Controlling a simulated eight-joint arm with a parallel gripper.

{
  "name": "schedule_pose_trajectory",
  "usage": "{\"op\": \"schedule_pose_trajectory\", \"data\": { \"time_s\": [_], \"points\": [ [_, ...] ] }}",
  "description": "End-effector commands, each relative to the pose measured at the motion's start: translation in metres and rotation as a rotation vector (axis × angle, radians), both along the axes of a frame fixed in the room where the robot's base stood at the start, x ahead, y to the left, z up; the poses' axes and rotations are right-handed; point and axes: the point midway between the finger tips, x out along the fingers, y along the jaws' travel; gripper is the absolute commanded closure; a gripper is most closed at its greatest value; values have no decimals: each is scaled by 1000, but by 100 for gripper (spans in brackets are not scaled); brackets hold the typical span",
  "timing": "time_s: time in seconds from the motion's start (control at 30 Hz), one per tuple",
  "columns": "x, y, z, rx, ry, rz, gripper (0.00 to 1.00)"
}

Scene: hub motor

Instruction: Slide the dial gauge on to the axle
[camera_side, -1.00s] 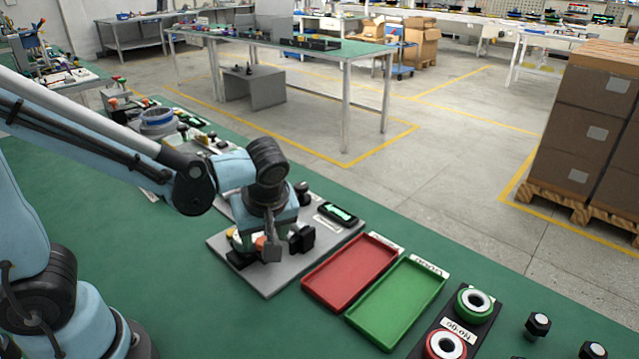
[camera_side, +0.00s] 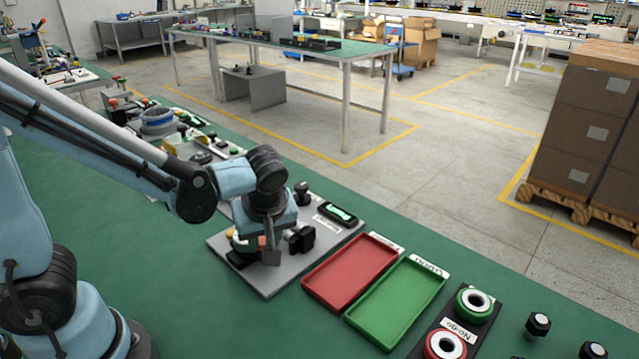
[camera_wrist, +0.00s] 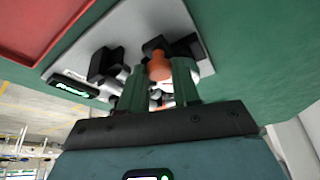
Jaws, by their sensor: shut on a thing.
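My gripper (camera_side: 264,240) is low over the grey fixture plate (camera_side: 275,284) in the side view. In the wrist view its two green fingers (camera_wrist: 160,90) are close together around a small part with a rounded orange end (camera_wrist: 158,66). I take this part to be the dial gauge, but its face is hidden. Black support blocks stand on the plate, one at the right of the gripper (camera_side: 302,238); they also show in the wrist view (camera_wrist: 105,63). The axle is not clearly visible; gripper and blocks cover that area.
A lit display (camera_side: 338,214) and a black knob (camera_side: 302,190) are at the plate's back. A red tray (camera_side: 350,272) and a green tray (camera_side: 395,305) lie to the right, then a black holder with a green ring (camera_side: 474,300) and a red ring (camera_side: 445,346). Green table is clear in front.

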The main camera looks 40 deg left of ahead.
Motion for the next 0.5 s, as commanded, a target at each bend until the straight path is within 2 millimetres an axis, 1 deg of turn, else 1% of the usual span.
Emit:
{"op": "schedule_pose_trajectory", "data": {
  "time_s": [0.17, 0.4, 0.5],
  "points": [
    [2, 0, 0, 0, 1, 0, 100],
    [28, 0, 1, 0, -1, 2, 100],
    [34, 0, 0, -1, -1, 1, 100]
  ]
}}
